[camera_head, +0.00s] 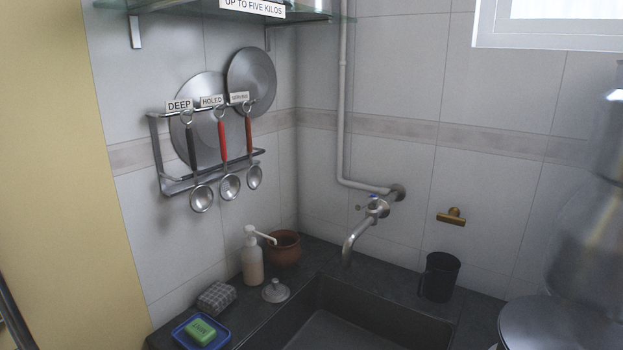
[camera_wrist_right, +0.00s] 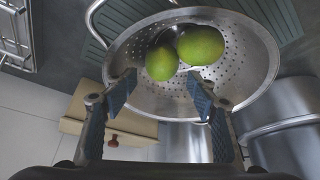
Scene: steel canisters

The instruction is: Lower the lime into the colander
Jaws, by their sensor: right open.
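In the right wrist view, a steel colander (camera_wrist_right: 252,72) with a holed bowl holds two green limes. One lime (camera_wrist_right: 160,64) lies at the left and the other lime (camera_wrist_right: 201,45) lies just to its right; they look close together or touching. My right gripper (camera_wrist_right: 161,78) is open, its two blue-padded fingers spread apart in front of the colander, with nothing gripped. The left lime shows between the fingertips; whether a finger touches the colander cannot be told. The head view shows neither the limes nor the colander. My left gripper is not in view.
In the right wrist view, steel canisters (camera_wrist_right: 290,145) stand beside the colander, and a ribbed teal mat (camera_wrist_right: 125,16) lies beyond it. In the head view, a sink (camera_head: 350,330) has a soap dish (camera_head: 183,340) at its left and a dark mug (camera_head: 440,277) at its right.

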